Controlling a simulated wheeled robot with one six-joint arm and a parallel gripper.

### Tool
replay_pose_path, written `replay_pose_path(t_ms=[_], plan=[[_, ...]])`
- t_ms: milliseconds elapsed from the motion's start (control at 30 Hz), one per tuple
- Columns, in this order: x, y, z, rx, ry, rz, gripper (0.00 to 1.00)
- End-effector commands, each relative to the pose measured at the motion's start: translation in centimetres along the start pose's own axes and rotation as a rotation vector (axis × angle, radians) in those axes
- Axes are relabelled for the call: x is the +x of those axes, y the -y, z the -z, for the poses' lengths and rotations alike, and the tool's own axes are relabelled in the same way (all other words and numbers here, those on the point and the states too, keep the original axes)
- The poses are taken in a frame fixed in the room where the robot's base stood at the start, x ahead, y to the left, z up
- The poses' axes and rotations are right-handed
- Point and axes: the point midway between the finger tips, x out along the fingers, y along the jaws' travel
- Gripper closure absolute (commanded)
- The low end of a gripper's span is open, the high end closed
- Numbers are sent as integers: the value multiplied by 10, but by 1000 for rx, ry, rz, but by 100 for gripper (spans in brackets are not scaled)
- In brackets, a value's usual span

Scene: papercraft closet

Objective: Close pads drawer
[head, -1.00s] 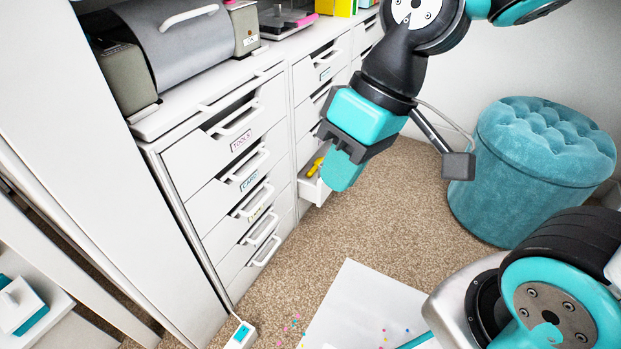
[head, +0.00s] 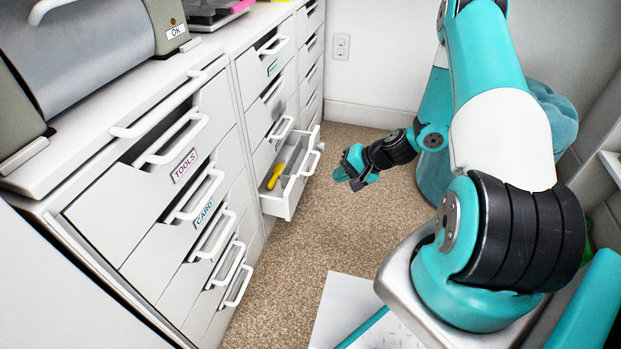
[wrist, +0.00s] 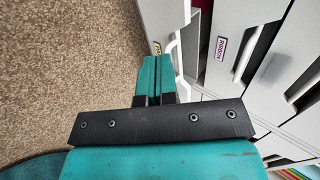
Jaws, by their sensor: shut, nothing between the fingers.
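One drawer (head: 287,197) of the farther cabinet stands pulled out, with a yellow item (head: 276,176) inside; I cannot read a PADS label on it. Its white handle (head: 311,163) is on the front, facing my gripper. My gripper (head: 346,168) is to the right of this handle, apart from it in the picture, above the carpet. In the wrist view my gripper (wrist: 158,76) has its teal fingers together and empty, pointing toward a white drawer front with a partly hidden yellow label (wrist: 156,47).
The near cabinet has drawers labelled TOOLS (head: 185,165) and CARD (head: 203,212). A RIBBON label (wrist: 220,46) shows in the wrist view.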

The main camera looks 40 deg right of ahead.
Motion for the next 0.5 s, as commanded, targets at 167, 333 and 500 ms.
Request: replay_pose_path(t_ms=[167, 333, 500], plan=[[30, -5, 0, -1, 1, 0, 100], [68, -5, 0, -3, 3, 0, 100], [103, -4, -1, -5, 4, 0, 100]])
